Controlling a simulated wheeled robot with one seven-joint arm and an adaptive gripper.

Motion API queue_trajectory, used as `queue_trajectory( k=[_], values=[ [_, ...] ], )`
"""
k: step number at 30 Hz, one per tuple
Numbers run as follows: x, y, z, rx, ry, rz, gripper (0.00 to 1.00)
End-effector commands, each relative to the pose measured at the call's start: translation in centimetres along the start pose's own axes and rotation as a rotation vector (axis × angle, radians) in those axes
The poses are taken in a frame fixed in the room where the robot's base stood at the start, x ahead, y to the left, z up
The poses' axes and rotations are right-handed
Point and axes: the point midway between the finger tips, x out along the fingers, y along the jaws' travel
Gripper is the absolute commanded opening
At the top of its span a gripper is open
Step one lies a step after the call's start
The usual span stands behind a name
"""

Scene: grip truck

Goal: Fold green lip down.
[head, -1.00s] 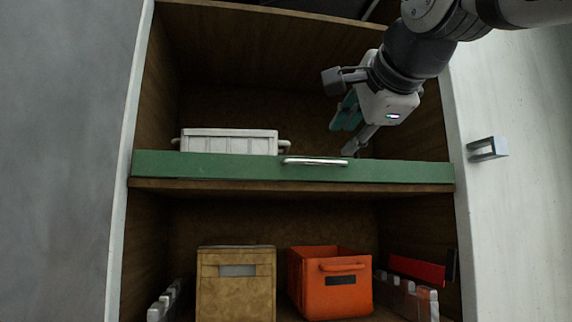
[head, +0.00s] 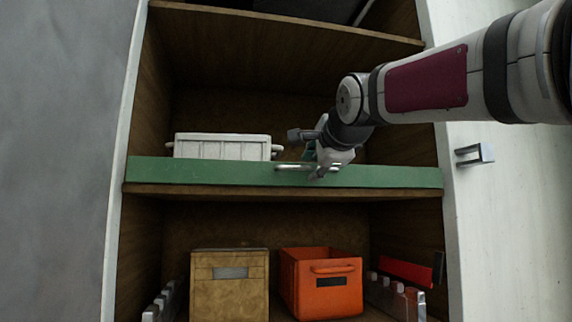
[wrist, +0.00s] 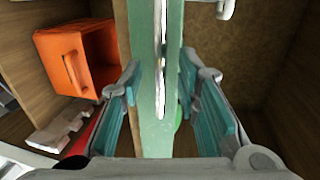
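The green lip (head: 215,173) stands upright along the front edge of the upper shelf, with a silver bar handle (head: 289,167) near its middle. My gripper (head: 314,163) is at the lip, just by the right end of the handle. In the wrist view the green lip (wrist: 150,110) runs between the two teal-padded fingers of my gripper (wrist: 159,80). One finger is on each side of it, with gaps showing, so the gripper is open around the lip. The handle also shows in the wrist view (wrist: 161,35). In the head view my wrist partly hides the fingers.
A white crate (head: 221,147) stands behind the lip on the left of the upper shelf. The shelf below holds a tan box (head: 229,290), an orange bin (head: 322,290) and a red object (head: 405,272). A cabinet side wall bounds the shelf on the right.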

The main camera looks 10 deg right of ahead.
Motion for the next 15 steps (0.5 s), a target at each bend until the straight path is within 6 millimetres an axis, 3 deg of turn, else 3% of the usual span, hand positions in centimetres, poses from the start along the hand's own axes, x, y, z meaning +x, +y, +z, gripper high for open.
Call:
queue_trajectory(
  k=[10, 11, 15],
  values=[
    [0.46, -0.01, -0.03, 0.0, 0.001, 0.0, 0.3],
    [0.45, -0.01, -0.03, 0.0, 0.001, 0.0, 0.28],
    [0.44, 0.0, -0.03, 0.0, 0.001, 0.0, 0.0]
  ],
)
